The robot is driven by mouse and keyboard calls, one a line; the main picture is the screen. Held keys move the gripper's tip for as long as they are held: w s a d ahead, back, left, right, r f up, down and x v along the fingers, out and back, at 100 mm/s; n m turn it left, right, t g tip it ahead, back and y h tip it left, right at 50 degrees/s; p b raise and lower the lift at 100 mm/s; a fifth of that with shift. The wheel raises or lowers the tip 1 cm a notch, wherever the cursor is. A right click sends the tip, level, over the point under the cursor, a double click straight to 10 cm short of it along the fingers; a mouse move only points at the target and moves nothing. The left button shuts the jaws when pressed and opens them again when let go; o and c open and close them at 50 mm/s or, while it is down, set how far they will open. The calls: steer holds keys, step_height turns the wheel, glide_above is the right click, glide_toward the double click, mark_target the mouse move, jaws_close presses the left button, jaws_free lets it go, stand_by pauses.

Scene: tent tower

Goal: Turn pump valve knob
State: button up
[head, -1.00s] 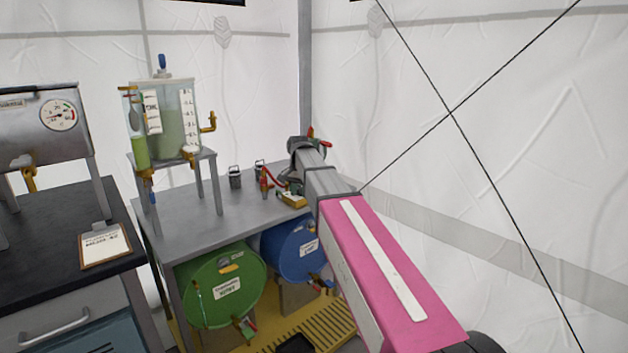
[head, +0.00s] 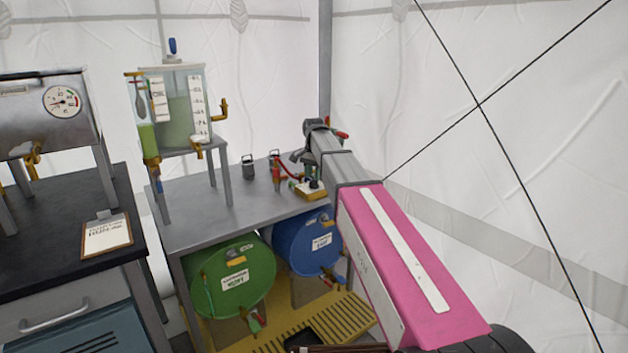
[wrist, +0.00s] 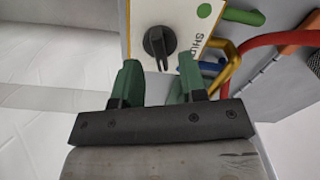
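A black knob (wrist: 159,43) sits on a cream panel (wrist: 197,22) with a green dot and partly hidden lettering in the wrist view. My gripper (wrist: 157,75) is open, with its two green fingers apart on either side of the knob's lower end. Nothing is seen between the fingertips but the knob's tip; I cannot tell whether they touch it. In the head view the small yellow-edged pump box (head: 312,190) stands at the right end of the grey table, below the end of my arm. My gripper is small and mostly hidden there.
Red, yellow and green pipes (wrist: 235,62) run close to the right of the knob. The grey table (head: 215,207) also holds a glass tank (head: 185,105). Green (head: 235,275) and blue (head: 305,243) drums lie beneath. White tent walls are close behind and right.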

mark_target(314, 183)
steer(key=shift+f, duration=1.3)
steer(key=shift+c, duration=0.3)
jaws_close()
steer(key=shift+n, duration=0.3)
steer(key=n, duration=0.5)
steer(key=shift+n, duration=0.4)
steer(key=n, duration=0.5)
steer(key=shift+n, duration=0.3)
